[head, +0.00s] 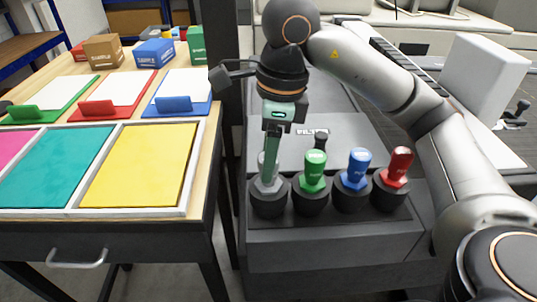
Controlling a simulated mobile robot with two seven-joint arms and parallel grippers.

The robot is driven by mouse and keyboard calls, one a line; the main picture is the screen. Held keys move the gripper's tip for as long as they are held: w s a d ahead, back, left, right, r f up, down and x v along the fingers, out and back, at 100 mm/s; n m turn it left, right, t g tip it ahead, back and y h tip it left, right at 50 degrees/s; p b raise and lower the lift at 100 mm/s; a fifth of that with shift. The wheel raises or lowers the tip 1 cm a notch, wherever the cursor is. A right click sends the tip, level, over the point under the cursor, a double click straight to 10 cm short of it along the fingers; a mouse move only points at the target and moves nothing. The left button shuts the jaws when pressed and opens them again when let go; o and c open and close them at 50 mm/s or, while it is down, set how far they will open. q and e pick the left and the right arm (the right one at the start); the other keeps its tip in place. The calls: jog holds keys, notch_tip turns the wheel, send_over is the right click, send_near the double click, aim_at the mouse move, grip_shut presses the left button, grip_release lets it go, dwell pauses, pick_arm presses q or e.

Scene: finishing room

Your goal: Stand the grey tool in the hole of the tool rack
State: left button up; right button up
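The grey tool (268,184) stands about upright at the leftmost place of the dark tool rack (268,204). Its hexagonal collar shows just above the round black holder, at about the height of the other tools' collars. My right gripper (270,158) points down at the tool's handle from above, its fingers overlapping the top of the handle. The fingers are seen nearly edge-on, so the gap between them is hidden. Whether the collar rests fully on the holder is hard to tell. My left gripper is not in view.
Green (314,168), blue (357,166) and red (399,164) tools stand in the holders to the right. A small black knob (320,141) is behind them. A wooden table (209,150) with coloured panels and clipboards is at left, beside a dark post (224,130).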

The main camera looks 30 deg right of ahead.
jog(key=o, duration=0.4)
jog(key=shift+d+r+p, duration=0.1)
jog(key=shift+r+p, duration=0.25)
jog(key=shift+r, duration=0.5)
pick_arm(q)
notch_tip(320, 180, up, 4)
jog(key=p, duration=0.3)
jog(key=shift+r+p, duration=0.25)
jog(key=shift+p, duration=0.15)
pick_arm(e)
notch_tip(320, 180, up, 11)
jog(key=d, duration=0.1)
jog(key=shift+s+f, duration=0.15)
jog(key=shift+s, duration=0.3)
